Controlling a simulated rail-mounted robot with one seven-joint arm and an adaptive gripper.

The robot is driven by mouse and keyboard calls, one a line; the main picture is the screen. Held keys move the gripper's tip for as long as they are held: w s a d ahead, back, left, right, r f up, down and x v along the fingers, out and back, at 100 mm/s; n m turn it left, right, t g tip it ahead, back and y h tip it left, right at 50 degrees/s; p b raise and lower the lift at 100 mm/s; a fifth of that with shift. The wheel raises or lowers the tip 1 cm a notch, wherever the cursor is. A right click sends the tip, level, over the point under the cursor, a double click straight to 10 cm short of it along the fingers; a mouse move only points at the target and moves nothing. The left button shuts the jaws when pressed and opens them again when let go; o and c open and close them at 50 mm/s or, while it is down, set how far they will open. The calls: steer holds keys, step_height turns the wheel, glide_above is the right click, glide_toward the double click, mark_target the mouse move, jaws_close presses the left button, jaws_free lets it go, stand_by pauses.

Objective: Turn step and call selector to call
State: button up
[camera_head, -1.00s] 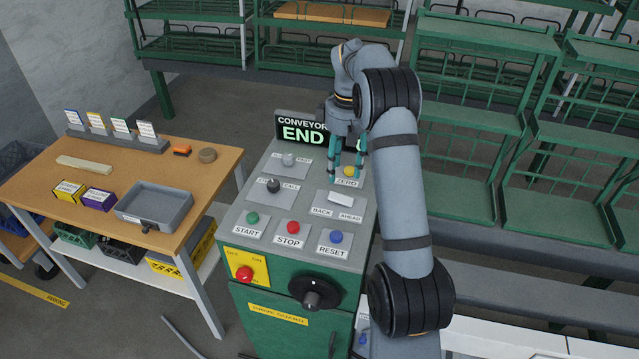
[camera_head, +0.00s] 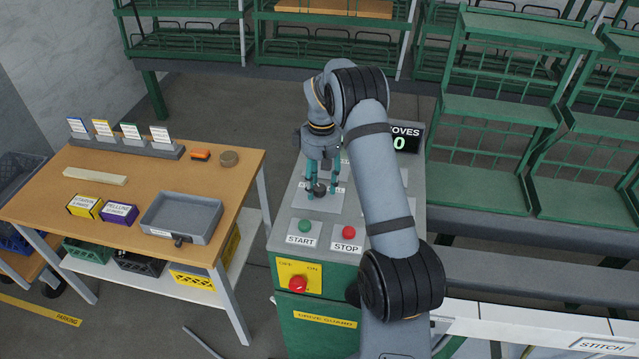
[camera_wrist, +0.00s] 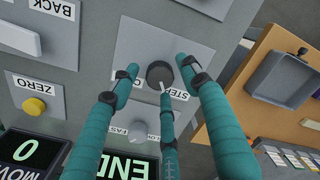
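The step and call selector is a dark round knob (camera_wrist: 160,74) on a light grey plate (camera_wrist: 150,45). In the wrist view its white pointer mark points down and slightly right, nearer the STEP label (camera_wrist: 183,90); the CALL label at left is mostly hidden by a finger. My gripper (camera_wrist: 157,72) is open, with teal fingers on either side of the knob and small gaps showing. In the head view, my gripper (camera_head: 321,194) is down over the selector knob (camera_head: 319,188), partly covering it and its labels.
A smaller grey knob (camera_wrist: 138,130) sits close to my fingers. The yellow ZERO button (camera_wrist: 34,107) and white BACK rocker (camera_wrist: 16,38) are beside the selector. Green START (camera_head: 305,226) and red STOP (camera_head: 348,232) buttons are in front. A display (camera_head: 406,138) stands behind.

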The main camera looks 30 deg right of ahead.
steer(key=shift+w, duration=0.1)
steer(key=c, duration=1)
steer(key=shift+m, duration=0.3)
steer(key=shift+f+m+b, duration=0.1)
steer(key=shift+m+b, duration=0.8)
steer(key=shift+b, duration=0.05)
steer(key=m+b, duration=0.2)
steer(key=m, duration=0.2)
steer(key=shift+b, duration=0.35)
steer(key=m+b, duration=0.2)
steer(key=m, duration=0.3)
steer(key=shift+t+b, duration=0.3)
steer(key=shift+d+r+m+b, duration=0.15)
steer(key=shift+m+b, duration=0.1)
steer(key=shift+m, duration=0.4)
steer(key=shift+r+m+b, duration=0.1)
steer(key=shift+m+b, duration=0.1)
steer(key=shift+m, duration=0.45)
